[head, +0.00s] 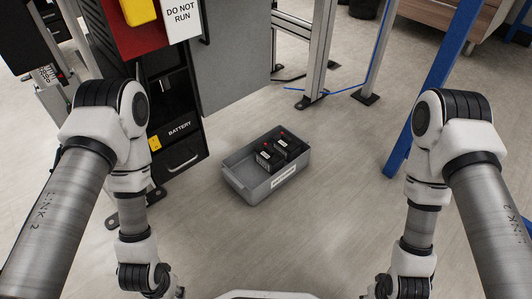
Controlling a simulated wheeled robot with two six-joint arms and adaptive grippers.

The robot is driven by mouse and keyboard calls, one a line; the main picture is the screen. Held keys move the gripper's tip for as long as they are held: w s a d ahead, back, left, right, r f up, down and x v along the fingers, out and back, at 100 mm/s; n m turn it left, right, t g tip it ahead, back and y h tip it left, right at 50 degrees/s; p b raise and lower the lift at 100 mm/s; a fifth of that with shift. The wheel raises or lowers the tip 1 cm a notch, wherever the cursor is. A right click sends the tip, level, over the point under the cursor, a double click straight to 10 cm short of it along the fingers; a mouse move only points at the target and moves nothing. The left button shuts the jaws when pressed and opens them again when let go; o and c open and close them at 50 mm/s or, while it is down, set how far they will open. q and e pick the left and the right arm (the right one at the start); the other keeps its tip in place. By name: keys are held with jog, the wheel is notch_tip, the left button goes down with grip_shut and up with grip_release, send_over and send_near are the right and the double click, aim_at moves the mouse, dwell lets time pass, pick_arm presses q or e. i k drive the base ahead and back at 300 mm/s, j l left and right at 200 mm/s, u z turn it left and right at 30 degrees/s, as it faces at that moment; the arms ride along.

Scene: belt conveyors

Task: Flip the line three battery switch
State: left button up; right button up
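A black cabinet (172,100) stands left of centre, partly behind my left arm. It carries a drawer front labelled "BATTERY" (180,130) with a yellow warning sticker. Above it a red panel (128,27) holds a yellow block (139,10), cut off by the top edge, beside a white "DO NOT RUN" sign (183,17). I cannot tell which part is the line three battery switch. Both my arms hang down at the left and right. Their wrists reach the bottom edge, and neither gripper's fingers show.
A grey bin (238,181) on the floor holds black batteries (271,158) with red terminals. A grey panel (240,50), metal frame legs (318,50) and a blue post (434,85) stand behind. The floor (330,200) between my arms is otherwise clear.

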aim_at(155, 144)
jog(key=u, duration=0.85)
